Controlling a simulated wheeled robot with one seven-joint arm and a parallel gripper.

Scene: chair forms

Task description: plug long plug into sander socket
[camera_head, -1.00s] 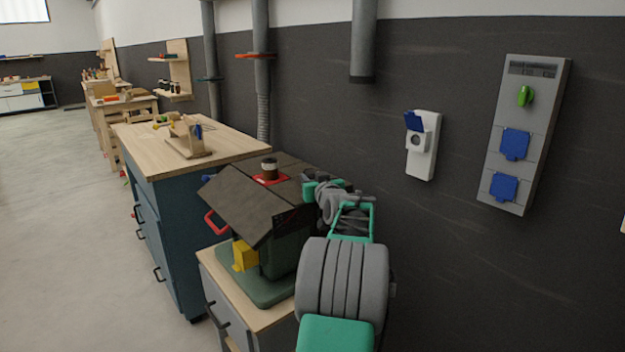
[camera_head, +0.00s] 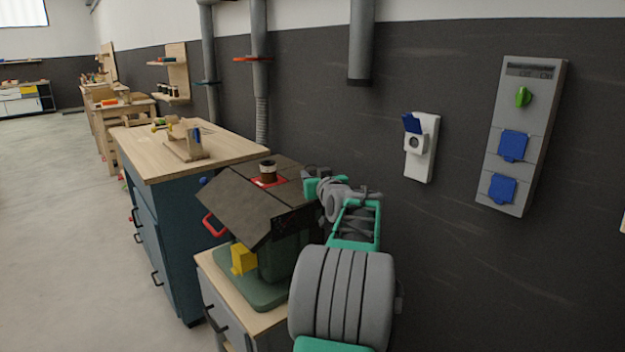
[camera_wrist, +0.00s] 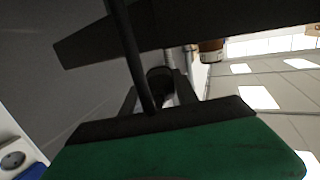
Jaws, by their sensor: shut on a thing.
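A white wall socket (camera_head: 414,143) with a raised blue lid (camera_head: 412,124) is on the dark wall, right of my arm. I take it as the sander socket, though no label is legible. A socket face (camera_wrist: 12,160) with blue beside it shows at the lower left in the wrist view. My gripper (camera_wrist: 158,92) is shut on a dark plug (camera_wrist: 160,80), partly hidden between its black fingers. A dark cable (camera_wrist: 124,45) crosses in front of it. In the head view my gripper is mostly hidden by my own wrist, above the machine. The plug appears clear of the socket.
A machine with dark sloping panels (camera_head: 240,205) and a green base (camera_head: 257,291) stands on a cabinet left of my arm. A wooden-topped workbench (camera_head: 230,145) is behind it. A grey outlet panel (camera_head: 520,135) with blue lids hangs at right. A pipe (camera_head: 361,45) hangs above.

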